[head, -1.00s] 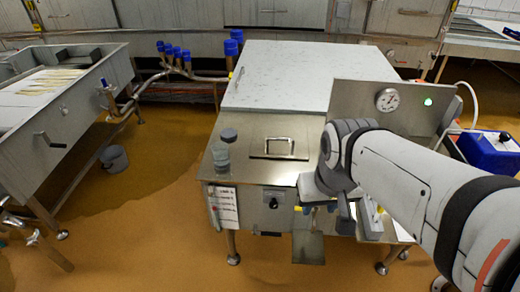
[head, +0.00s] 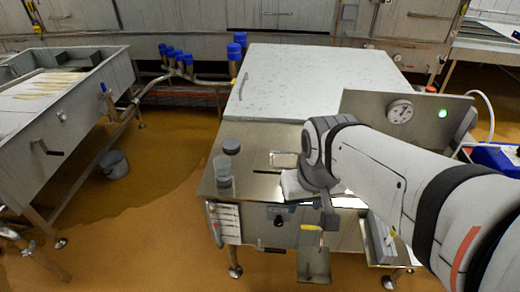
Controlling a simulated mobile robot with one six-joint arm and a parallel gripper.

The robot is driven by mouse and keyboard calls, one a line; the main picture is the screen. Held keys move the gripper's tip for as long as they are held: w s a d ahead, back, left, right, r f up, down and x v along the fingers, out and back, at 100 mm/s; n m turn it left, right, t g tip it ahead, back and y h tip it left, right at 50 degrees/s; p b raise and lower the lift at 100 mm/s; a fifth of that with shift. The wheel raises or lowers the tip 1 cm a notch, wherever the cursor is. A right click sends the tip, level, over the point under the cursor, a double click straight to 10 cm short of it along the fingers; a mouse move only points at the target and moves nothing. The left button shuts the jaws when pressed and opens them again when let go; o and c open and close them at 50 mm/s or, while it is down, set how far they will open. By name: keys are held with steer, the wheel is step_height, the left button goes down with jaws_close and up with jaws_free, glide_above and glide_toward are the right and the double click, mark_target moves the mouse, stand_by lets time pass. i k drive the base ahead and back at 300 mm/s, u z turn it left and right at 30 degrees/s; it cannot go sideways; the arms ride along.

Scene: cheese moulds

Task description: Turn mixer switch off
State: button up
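The mixer switch, a small dark knob (head: 278,222), sits on the front steel panel of the machine with the large pale lid (head: 320,85). Its exact setting is too small to read. My gripper (head: 302,213) hangs over the machine's front edge, just right of and slightly above the switch. I cannot tell whether it touches the switch. Its fingers are small and partly hidden by my wrist, so their opening does not show clearly. A green lamp (head: 443,113) is lit on the upright panel (head: 360,104), beside a round gauge (head: 400,111).
A clear cup (head: 222,172) and a dark round lid (head: 232,146) stand on the machine's left front corner. Labelled cards (head: 226,220) hang at its left front. A steel trough (head: 60,112) stands at the left, with a grey bucket (head: 114,164) on the open floor.

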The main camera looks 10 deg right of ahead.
mark_target(278, 223)
steer(key=i, duration=0.2)
steer(key=z, duration=1.6)
steer(key=k, duration=1.9)
steer(key=u, duration=1)
steer(key=i, duration=1)
steer(key=u, duration=0.05)
